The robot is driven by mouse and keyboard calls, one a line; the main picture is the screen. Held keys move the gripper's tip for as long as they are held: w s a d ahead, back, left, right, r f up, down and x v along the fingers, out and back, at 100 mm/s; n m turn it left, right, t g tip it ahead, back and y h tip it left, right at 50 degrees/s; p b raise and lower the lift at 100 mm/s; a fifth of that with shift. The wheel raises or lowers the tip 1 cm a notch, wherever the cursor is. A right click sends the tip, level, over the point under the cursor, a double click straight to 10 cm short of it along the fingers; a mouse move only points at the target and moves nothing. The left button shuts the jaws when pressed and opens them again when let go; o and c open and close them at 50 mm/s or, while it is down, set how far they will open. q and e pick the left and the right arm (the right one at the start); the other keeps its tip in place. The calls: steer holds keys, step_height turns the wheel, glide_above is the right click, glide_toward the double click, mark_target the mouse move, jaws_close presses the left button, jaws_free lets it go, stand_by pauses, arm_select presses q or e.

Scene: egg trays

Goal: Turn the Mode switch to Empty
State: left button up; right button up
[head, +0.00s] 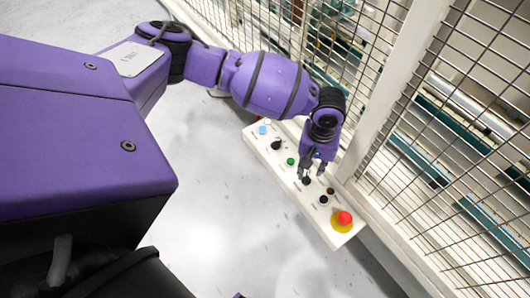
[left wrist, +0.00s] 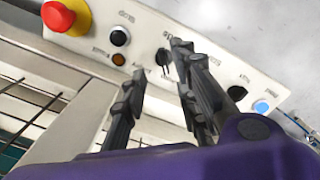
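A white control panel (head: 257,148) carries a row of buttons and knobs. One black rotary switch (head: 306,181) sits between the green button (head: 290,161) and a black button (head: 323,200). My left gripper (head: 312,173) is over this switch with its fingers apart. In the left wrist view the same switch (left wrist: 163,58) shows near the gap between the fingertips (left wrist: 158,63); contact cannot be told. A second black switch (head: 276,145) is nearer the panel's far end. My right gripper is out of view.
A red emergency-stop button (head: 344,217) on a yellow base is at the panel's near end. A blue button (head: 262,129) is at the far end, and a small brown lamp (head: 331,190) is near the gripper. A wire-mesh fence (head: 440,140) stands right behind the panel. Floor at left is clear.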

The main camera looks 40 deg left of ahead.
mark_target(308, 177)
arm_select(q)
steer(key=shift+w+a+r, duration=0.2)
steer(key=shift+w+a, duration=0.1)
steer(key=shift+w, duration=0.1)
steer(key=shift+f, duration=0.3)
step_height(308, 177, down, 7)
steer(key=shift+w+r+b, duration=0.1)
steer(key=shift+b, duration=0.4)
jaws_close()
